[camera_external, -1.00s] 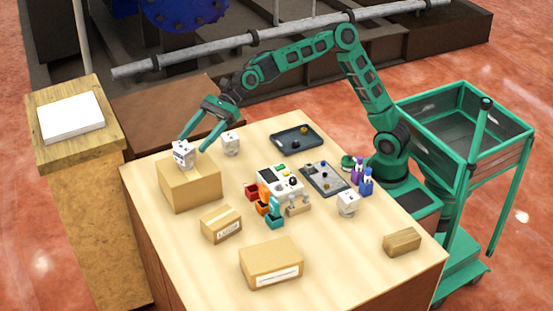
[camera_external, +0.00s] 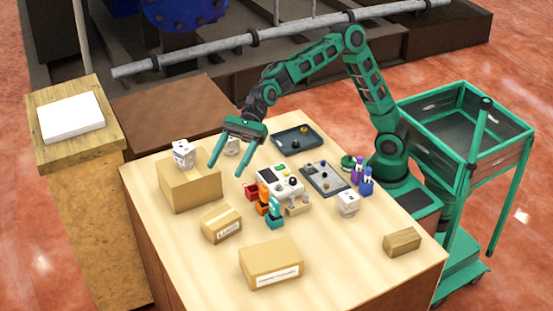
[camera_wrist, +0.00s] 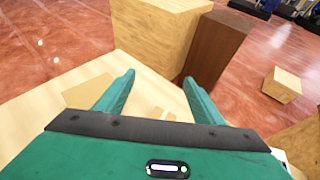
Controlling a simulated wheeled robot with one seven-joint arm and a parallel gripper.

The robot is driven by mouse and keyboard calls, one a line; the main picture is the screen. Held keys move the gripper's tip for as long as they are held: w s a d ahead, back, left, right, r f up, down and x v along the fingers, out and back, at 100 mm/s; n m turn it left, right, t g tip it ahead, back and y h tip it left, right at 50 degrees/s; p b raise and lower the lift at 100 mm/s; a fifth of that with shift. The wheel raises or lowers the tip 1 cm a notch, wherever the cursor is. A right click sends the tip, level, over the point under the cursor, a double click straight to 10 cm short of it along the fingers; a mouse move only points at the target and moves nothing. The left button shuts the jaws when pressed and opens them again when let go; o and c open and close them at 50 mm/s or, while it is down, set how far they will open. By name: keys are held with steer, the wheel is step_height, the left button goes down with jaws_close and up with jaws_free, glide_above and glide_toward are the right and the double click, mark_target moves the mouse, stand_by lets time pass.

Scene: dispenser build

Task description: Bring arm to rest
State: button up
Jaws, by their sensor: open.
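My gripper (camera_external: 228,167) is open and empty above the table, to the right of the large cardboard box at the back left. In the wrist view its two teal fingers (camera_wrist: 160,92) are spread apart with nothing between them. A white dispenser-like block (camera_external: 183,153) stands on top of that cardboard box (camera_external: 190,190), apart from the fingers.
The table (camera_external: 330,270) holds a white machine (camera_external: 281,179) with coloured bins, a dark tray (camera_external: 299,140), a grey tray (camera_external: 324,178), purple bottles (camera_external: 366,182), a white block (camera_external: 348,203), a small box (camera_external: 221,224), a front box (camera_external: 271,263) and a wooden block (camera_external: 402,242).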

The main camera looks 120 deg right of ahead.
steer(key=s+a+f+n+g+y, duration=0.2)
steer(key=s+a, duration=0.2)
steer(key=a, duration=0.5)
steer(key=s+a+f+n+g+y, duration=0.2)
steer(key=s+a, duration=0.3)
steer(key=a, duration=0.4)
steer(key=shift+f+n, duration=0.5)
steer(key=shift+f, duration=0.1)
steer(key=shift+s+a, duration=0.1)
